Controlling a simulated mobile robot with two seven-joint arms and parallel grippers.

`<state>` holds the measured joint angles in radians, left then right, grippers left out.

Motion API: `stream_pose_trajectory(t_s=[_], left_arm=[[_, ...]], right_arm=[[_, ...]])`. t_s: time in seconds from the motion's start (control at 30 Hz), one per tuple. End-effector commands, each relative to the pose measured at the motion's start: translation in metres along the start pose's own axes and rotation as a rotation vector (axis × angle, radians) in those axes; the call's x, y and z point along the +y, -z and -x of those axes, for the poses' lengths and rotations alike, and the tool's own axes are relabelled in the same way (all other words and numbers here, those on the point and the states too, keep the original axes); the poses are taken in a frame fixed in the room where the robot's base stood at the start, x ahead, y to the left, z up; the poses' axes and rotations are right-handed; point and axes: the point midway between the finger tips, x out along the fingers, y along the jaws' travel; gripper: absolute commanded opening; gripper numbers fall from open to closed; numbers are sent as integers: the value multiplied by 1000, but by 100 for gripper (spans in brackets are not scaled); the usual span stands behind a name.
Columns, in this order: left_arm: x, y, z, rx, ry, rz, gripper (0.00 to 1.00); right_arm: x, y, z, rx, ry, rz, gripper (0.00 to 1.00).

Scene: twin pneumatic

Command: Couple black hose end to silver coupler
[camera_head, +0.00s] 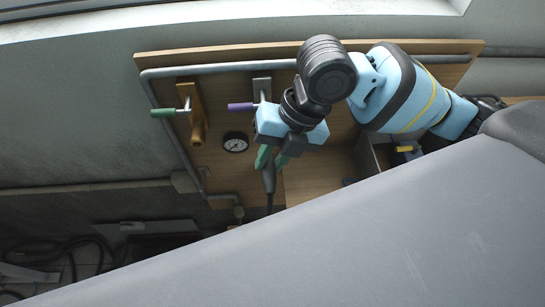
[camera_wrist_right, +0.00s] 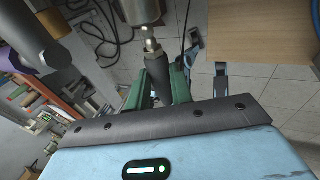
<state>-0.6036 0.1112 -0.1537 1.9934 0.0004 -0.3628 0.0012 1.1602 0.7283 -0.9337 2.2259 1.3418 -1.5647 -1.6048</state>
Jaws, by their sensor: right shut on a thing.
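My right gripper (camera_head: 271,160) is shut on the black hose end (camera_head: 269,182), with its green fingers on either side; the hose hangs down from it. In the right wrist view the black hose end (camera_wrist_right: 157,72) stands between the fingers with its metal tip (camera_wrist_right: 151,44) pointing at the silver coupler (camera_wrist_right: 142,11). The tip is in line with the coupler's mouth and very close to it; I cannot tell whether it is inside. In the head view my right wrist hides the silver coupler, below the purple-handled valve (camera_head: 242,107). My left gripper is not in view.
A wooden board (camera_head: 220,59) carries a grey pipe (camera_head: 215,68), a green-handled valve (camera_head: 164,113), a brass coupler (camera_head: 197,133) and a round gauge (camera_head: 235,142). The gauge sits close left of my right gripper. Dark hoses (camera_head: 62,250) lie on the floor at lower left.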

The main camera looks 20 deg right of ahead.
Motion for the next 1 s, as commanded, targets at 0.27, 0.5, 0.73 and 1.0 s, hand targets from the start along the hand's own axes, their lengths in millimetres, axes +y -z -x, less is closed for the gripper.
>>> stream_pose_trajectory(t_s=[0.27,0.5,0.73,1.0], left_arm=[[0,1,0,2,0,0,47],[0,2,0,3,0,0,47],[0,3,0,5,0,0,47],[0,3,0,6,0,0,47]], right_arm=[[0,-6,1,-1,-1,-1,0],[0,-11,2,-1,-1,0,0],[0,-16,2,0,-1,0,0],[0,-22,3,0,-1,0,0]])
